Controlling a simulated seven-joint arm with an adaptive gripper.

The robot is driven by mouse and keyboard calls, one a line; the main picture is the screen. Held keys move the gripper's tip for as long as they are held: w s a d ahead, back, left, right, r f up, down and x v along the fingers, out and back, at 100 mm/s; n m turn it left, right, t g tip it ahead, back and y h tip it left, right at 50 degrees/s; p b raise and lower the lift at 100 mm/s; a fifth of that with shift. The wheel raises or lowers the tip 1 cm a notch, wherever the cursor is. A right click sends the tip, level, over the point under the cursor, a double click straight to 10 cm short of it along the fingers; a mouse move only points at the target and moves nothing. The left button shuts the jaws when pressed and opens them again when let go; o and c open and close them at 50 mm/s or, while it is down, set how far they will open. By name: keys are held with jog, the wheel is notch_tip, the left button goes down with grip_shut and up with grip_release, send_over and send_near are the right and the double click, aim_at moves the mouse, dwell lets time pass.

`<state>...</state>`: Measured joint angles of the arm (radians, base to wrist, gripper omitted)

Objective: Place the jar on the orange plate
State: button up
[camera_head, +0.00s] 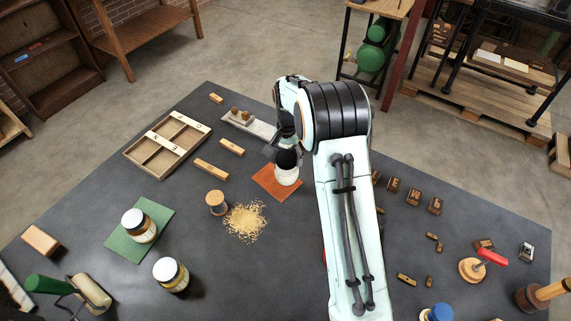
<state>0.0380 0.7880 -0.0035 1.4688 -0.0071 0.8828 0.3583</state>
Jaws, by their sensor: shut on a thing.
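My arm hides part of the jar's right surroundings. Another jar (139,226), with a white lid and a label, stands on a green plate (120,241). A similar jar (171,274) stands on the bare table in front.
A pile of yellowish grains (245,221) and a wooden spool (216,203) lie left of the orange plate. A divided wooden tray (160,170) is farther left. Stamps and small blocks (435,205) are on the right. Dark table (225,285) is clear at front centre.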

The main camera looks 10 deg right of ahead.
jog(key=shift+w+f, duration=0.4)
jog(key=shift+f, duration=1.6)
jog(key=o, duration=1.2)
jog(key=shift+f, duration=0.15)
jog(key=shift+o, duration=0.2)
